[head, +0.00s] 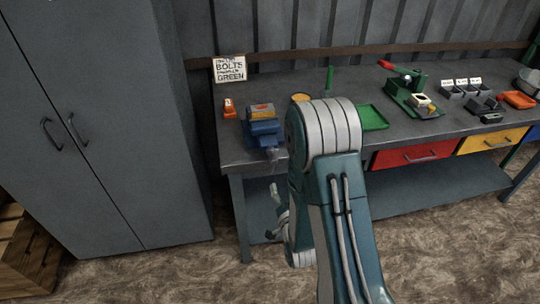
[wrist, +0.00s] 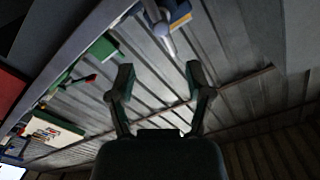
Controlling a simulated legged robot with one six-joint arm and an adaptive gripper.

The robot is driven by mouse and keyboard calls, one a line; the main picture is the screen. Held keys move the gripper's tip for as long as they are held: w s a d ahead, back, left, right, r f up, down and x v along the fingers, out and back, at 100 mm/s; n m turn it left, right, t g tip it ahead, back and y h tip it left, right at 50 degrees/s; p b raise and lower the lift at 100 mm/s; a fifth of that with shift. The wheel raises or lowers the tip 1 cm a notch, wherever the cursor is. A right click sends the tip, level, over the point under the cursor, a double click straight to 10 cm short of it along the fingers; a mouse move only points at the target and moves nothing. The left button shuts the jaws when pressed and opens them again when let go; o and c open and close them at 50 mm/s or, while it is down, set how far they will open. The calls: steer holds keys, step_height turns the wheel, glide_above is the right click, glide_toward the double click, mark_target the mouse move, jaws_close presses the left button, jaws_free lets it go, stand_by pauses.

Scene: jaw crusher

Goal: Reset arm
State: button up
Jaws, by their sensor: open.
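My arm rises in the middle of the head view and bends in front of the workbench (head: 400,135), hiding part of its top. My gripper (wrist: 158,76) shows in the wrist view with its two fingers spread apart and nothing between them. In the head view, only grey parts of the gripper show, left of my arm and in front of the bench, below its top.
A blue vise (head: 263,130) stands at the bench's left end, near an orange object (head: 229,108) and a sign (head: 229,69). A green tray (head: 372,117) and green press (head: 410,90) are farther right. A grey cabinet (head: 105,120) stands left. Floor is clear in front.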

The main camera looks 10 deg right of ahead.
step_height(320, 180, up, 12)
steer(key=s+r+n+g, duration=0.1)
steer(key=s+n+g, duration=0.15)
steer(key=g, duration=0.35)
steer(key=s+r+n+g, duration=0.2)
steer(key=s+r+g, duration=0.1)
steer(key=s, duration=0.7)
steer(key=s+r+n+g, duration=0.2)
steer(key=s+r, duration=0.4)
steer(key=s, duration=0.5)
steer(key=shift+s+g, duration=0.15)
steer(key=shift+g, duration=0.55)
